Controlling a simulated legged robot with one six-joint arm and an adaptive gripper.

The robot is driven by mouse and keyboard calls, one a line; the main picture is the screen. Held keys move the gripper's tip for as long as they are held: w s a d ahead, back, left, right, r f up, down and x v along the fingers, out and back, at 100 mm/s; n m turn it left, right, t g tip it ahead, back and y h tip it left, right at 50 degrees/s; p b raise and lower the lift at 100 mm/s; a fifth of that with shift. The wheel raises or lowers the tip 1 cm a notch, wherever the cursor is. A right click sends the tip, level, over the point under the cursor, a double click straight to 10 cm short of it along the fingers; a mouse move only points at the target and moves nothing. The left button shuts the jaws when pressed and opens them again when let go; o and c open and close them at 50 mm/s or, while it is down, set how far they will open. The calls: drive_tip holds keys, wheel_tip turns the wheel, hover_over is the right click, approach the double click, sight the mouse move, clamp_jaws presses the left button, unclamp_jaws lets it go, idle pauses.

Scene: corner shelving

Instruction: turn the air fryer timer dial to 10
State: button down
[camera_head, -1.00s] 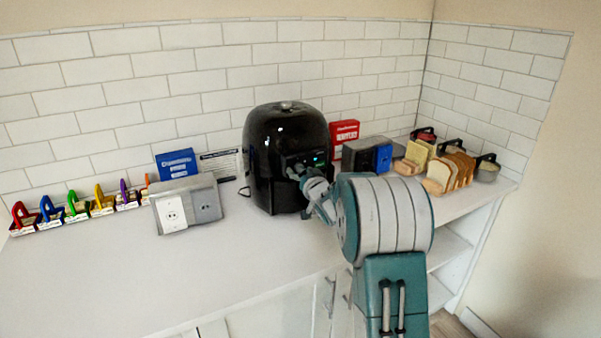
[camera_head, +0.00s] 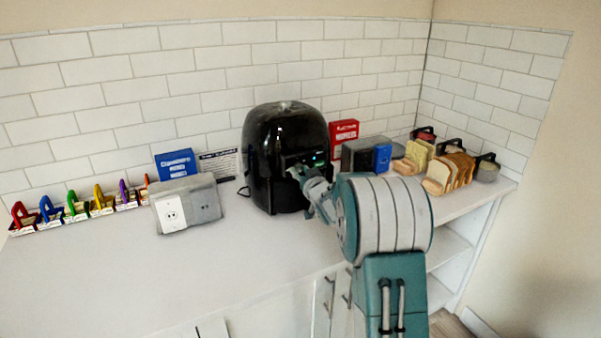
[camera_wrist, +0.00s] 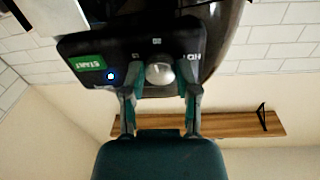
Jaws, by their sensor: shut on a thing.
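The black air fryer (camera_head: 275,150) stands on the counter against the tiled wall, with a lit green display on its front. In the wrist view its control panel (camera_wrist: 120,50) shows a green START label, a blue light and a round silver dial (camera_wrist: 160,73). My gripper (camera_wrist: 160,88) has one finger on each side of the dial and is shut on it. In the head view my gripper (camera_head: 302,176) is at the fryer's front, and the arm hides part of the panel. The dial's setting cannot be read.
A grey outlet box (camera_head: 188,204) stands left of the fryer, beside a blue box (camera_head: 176,165). A red box (camera_head: 343,134), a grey and blue toaster (camera_head: 366,155) and bread slices (camera_head: 450,171) stand to the right. The counter (camera_head: 190,275) in front is clear.

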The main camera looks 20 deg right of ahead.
drive_tip(key=n, duration=0.6)
drive_tip(key=shift+f, duration=0.1)
drive_tip(key=n, duration=0.6)
drive_tip(key=shift+d+t+y, duration=0.1)
drive_tip(key=shift+t+y, duration=0.2)
drive_tip(key=n, duration=0.5)
drive_tip(key=shift+n+y, duration=0.3)
drive_tip(key=shift+n, duration=0.1)
drive_tip(key=n, duration=0.5)
drive_tip(key=shift+d+f+n+y, duration=0.1)
drive_tip(key=shift+f+n+y, duration=0.05)
drive_tip(key=shift+n+y, duration=0.15)
drive_tip(key=shift+f, duration=0.1)
drive_tip(key=shift+c, duration=1.8)
unclamp_jaws()
drive_tip(key=shift+r, duration=0.2)
